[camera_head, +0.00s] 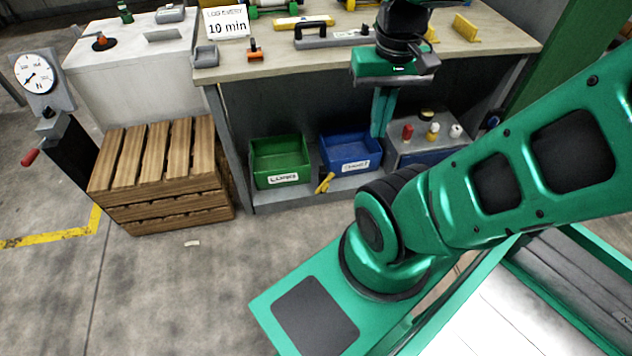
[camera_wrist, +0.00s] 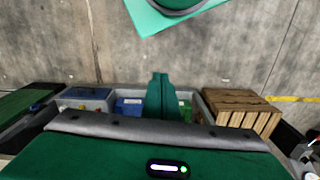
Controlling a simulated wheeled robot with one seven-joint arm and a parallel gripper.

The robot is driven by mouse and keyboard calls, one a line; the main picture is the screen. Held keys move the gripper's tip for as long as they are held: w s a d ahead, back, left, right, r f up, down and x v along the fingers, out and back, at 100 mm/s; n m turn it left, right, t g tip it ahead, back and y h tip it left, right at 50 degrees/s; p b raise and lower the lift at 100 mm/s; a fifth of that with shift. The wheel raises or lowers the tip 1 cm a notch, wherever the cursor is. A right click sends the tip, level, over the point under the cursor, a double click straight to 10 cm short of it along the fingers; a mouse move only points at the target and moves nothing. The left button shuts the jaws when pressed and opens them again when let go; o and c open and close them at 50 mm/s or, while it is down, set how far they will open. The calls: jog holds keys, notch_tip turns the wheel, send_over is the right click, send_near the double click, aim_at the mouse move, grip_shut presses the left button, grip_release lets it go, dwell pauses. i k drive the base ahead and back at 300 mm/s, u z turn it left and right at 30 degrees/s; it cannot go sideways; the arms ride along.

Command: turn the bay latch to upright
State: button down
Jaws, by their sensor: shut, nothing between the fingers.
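A small yellow lever (camera_head: 325,183), which looks like the bay latch, sits at the front edge of the low shelf, between the green bin (camera_head: 280,178) and the blue bin (camera_head: 349,165). It is tilted, with its upper end leaning right. My gripper (camera_head: 378,134) points down in front of the bench, above and to the right of the lever and apart from it. Its green fingers are together and empty. In the wrist view the closed fingers (camera_wrist: 160,76) stand between the blue bin (camera_wrist: 128,107) and the green bin (camera_wrist: 186,109). I cannot make out the lever there.
The workbench (camera_head: 455,40) holds tools and a "10 min" sign (camera_head: 226,24). A grey box (camera_head: 408,150) with small coloured knobs stands right of the blue bin. Wooden pallets (camera_head: 165,160) and a gauge post (camera_head: 40,80) stand at left. The floor before the shelf is mostly clear.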

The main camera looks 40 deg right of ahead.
aim_at(325, 186)
jog(key=u, duration=0.2)
jog(key=i, duration=0.3)
jog(key=z, duration=1.1)
